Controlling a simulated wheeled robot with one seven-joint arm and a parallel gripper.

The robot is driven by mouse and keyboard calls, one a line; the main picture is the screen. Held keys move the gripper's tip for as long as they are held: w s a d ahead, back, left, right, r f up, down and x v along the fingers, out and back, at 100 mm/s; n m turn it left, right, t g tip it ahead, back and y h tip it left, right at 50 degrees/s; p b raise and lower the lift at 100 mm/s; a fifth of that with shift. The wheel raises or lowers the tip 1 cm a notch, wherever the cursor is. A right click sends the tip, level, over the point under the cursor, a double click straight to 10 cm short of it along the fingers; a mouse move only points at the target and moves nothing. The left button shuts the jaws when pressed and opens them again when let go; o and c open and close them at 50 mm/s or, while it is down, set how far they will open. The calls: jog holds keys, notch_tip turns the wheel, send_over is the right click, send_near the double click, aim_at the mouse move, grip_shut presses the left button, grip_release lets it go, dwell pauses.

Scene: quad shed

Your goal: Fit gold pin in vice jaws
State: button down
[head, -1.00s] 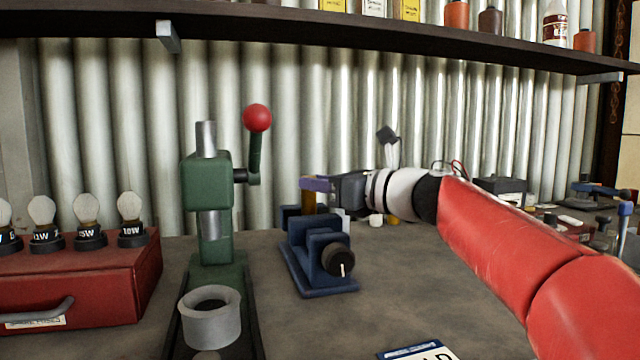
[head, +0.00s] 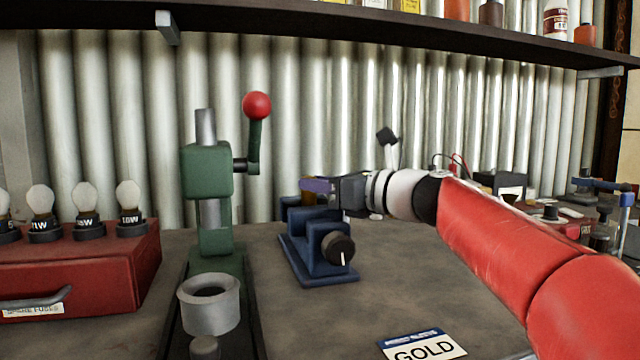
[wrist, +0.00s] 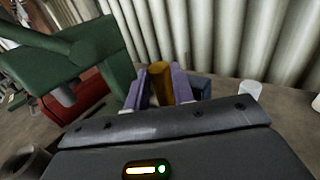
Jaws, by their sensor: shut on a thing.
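The blue vice (head: 318,268) stands on the bench in the middle of the head view, with a black knob (head: 339,248) at its front. My gripper (head: 316,185) is above the back part of the vice in that view. In the wrist view my purple fingers (wrist: 159,88) are shut on the gold pin (wrist: 160,78), which stands up between them. Part of the blue vice (wrist: 201,86) shows behind the right finger. The pin's lower end is hidden, and I cannot tell whether it touches the jaws.
A green press (head: 209,170) with a red-knobbed lever stands left of the vice. A red box with bulbs (head: 75,270) is farther left. A card reading GOLD (head: 422,346) lies in front. A shelf (head: 360,25) runs overhead, and corrugated wall stands behind.

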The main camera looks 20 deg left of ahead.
jog(key=shift+f+b, duration=0.35)
jog(key=shift+f, duration=0.1)
dwell(0.4)
jog(key=c, duration=0.7)
grip_release()
notch_tip(320, 180, up, 7)
jog(key=p, duration=0.4)
jog(key=shift+p, duration=0.3)
jog(key=shift+d, duration=0.1)
dwell(0.6)
